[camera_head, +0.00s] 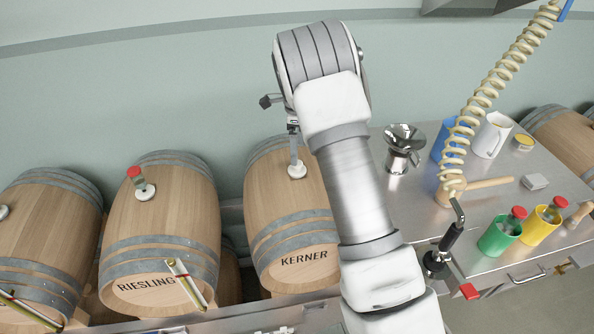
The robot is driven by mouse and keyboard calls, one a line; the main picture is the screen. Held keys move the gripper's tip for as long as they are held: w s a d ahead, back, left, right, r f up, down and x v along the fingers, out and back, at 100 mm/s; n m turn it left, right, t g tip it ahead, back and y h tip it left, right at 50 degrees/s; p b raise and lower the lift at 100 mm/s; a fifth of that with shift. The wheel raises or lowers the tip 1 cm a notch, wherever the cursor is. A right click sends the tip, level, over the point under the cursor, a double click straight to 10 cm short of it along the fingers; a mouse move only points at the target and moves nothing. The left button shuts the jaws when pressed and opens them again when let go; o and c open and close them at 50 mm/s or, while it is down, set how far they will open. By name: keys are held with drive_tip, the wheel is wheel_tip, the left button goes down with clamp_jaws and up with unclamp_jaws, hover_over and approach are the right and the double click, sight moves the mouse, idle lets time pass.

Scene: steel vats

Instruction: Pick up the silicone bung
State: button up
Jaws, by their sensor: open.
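A pale round bung (297,171) sits on top of the barrel marked KERNER (287,215); I take it for the silicone bung. My gripper (294,158) points down right over it, its fingertips at or just above the bung. The jaws are open but seen nearly edge-on, so I cannot tell whether the fingers are around the bung or touching it. My arm hides the right side of the barrel.
The RIESLING barrel (165,225) on the left carries a pale bung with a red-capped fitting (140,184). A steel table (405,215) on the right holds a funnel (402,145), jugs, green and yellow cups and a mallet. A coiled hose (485,95) hangs above it.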

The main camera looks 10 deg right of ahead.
drive_tip(key=shift+s+f+p, duration=0.2)
drive_tip(key=shift+f+p, duration=0.5)
drive_tip(key=shift+f, duration=2.4)
drive_tip(key=shift+c, duration=0.2)
drive_tip(key=c, duration=1.5)
drive_tip(key=shift+c, duration=0.2)
drive_tip(key=shift+r, duration=0.15)
drive_tip(key=shift+w+r, duration=0.1)
drive_tip(key=shift+r, duration=0.5)
wheel_tip(320, 180, up, 3)
drive_tip(key=shift+f+b, duration=0.1)
drive_tip(key=shift+b, duration=0.5)
drive_tip(key=s+d+r+b, duration=0.2)
drive_tip(key=s+d+r, duration=0.4)
drive_tip(key=d, duration=0.4)
drive_tip(key=shift+r, duration=0.4)
